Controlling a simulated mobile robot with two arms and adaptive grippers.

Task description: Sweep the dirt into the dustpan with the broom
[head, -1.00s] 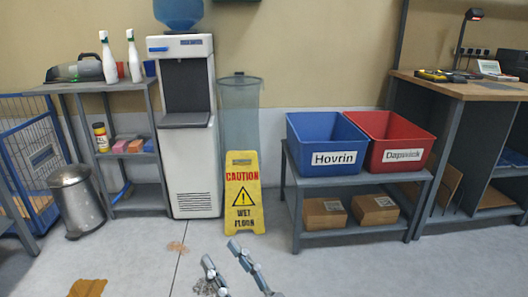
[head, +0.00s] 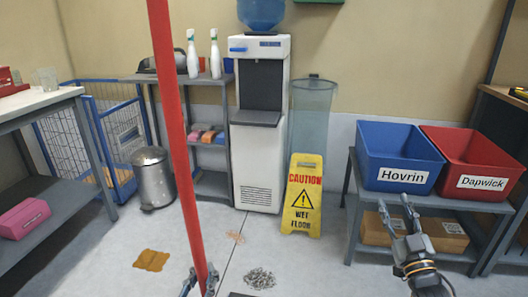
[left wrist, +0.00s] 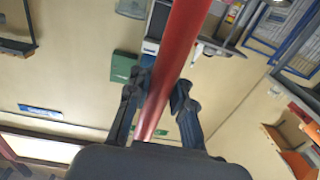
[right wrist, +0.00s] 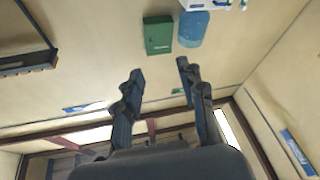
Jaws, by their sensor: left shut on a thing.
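The red broom handle (head: 176,120) runs from the top of the head view down to the bottom edge, slightly tilted. My left gripper (head: 196,280) is shut on it; the left wrist view also shows the handle (left wrist: 178,60) between the fingers. The broom head is not in view. A pile of grey dirt (head: 260,278) lies on the floor right of the handle. A brown patch (head: 151,260) and a faint orange patch (head: 236,237) lie near it. My right gripper (head: 397,206) is open and empty, before the right rack. A dark edge (head: 240,295) shows at the bottom; I cannot tell whether it is the dustpan.
A metal bin (head: 153,178) stands at left. A rack holds a blue bin (head: 400,155) and a red bin (head: 478,160). A grey table (head: 40,105) is at far left. The middle floor is mostly clear.

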